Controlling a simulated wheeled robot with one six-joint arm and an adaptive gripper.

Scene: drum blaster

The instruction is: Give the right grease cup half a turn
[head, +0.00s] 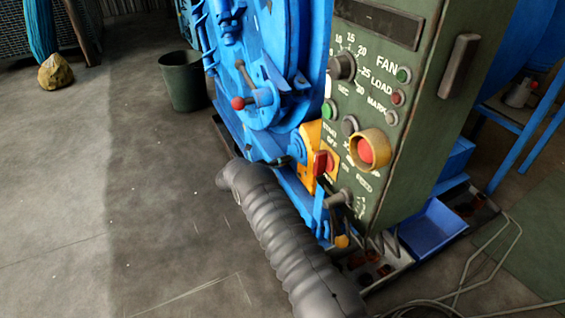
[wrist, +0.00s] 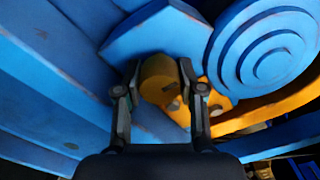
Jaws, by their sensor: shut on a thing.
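In the wrist view, a round, dull brass-yellow grease cup (wrist: 157,73) sits among blue machine parts. My gripper (wrist: 161,82) has one finger on each side of the cup and is shut on it. The cup is in front of a blue plate (wrist: 157,36) and beside an orange-yellow part (wrist: 215,103). The picture does not show by itself whether this is the right cup of a pair. The gripper and the held cup cannot be made out in the head view.
A large blue round stepped part (wrist: 265,45) is close to the right of my gripper. In the head view, the blue machine (head: 268,105) stands beside a green control box (head: 415,130). A dark bucket (head: 182,82) stands behind. The floor (head: 110,190) at left is mostly clear.

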